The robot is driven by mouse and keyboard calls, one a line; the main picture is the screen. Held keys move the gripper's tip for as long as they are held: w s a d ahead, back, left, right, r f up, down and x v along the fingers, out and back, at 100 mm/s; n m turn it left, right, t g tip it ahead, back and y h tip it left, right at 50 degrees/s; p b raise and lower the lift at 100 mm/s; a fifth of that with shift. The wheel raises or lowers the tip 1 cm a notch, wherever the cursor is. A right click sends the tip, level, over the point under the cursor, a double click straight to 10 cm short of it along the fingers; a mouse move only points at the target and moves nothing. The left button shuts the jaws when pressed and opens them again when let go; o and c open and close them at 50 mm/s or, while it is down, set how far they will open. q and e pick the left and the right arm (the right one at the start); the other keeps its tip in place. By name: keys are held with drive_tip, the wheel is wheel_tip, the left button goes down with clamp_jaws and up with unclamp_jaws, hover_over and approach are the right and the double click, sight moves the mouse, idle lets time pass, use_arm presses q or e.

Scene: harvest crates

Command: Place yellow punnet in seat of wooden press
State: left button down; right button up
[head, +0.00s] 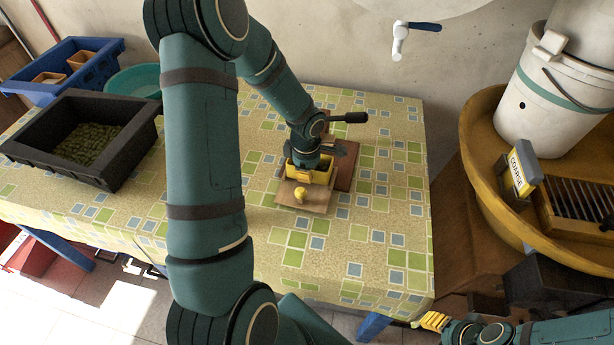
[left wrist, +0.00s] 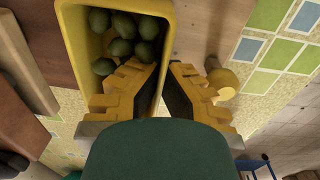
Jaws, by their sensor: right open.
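The yellow punnet (head: 319,178) is at the wooden press (head: 316,209) on the table. In the left wrist view the punnet (left wrist: 75,45) holds several dark green fruits. My left gripper (head: 309,163) comes down on it from above. In the wrist view its fingers (left wrist: 163,75) sit on either side of one punnet wall, close against it, and appear shut on it. The press has a yellow knob (head: 301,194) in front of the punnet and a dark handle (head: 348,117) behind. The seat is hidden; I cannot tell whether the punnet touches it. My right gripper (head: 432,321) is open and empty, low at right.
A black crate (head: 130,165) of green fruit stands at the table's left, with a blue crate (head: 98,68) and teal bowl (head: 133,82) behind. A yellow tub (head: 479,175) with a white bucket (head: 545,120) stands at right. The table's front right is clear.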

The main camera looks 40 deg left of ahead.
use_arm(q)
drive_tip(key=shift+f, duration=0.65)
drive_tip(key=shift+f+b, duration=0.15)
drive_tip(key=shift+b, duration=0.15)
drive_tip(key=c, duration=1.1)
unclamp_jaws()
drive_tip(key=shift+c, duration=0.2)
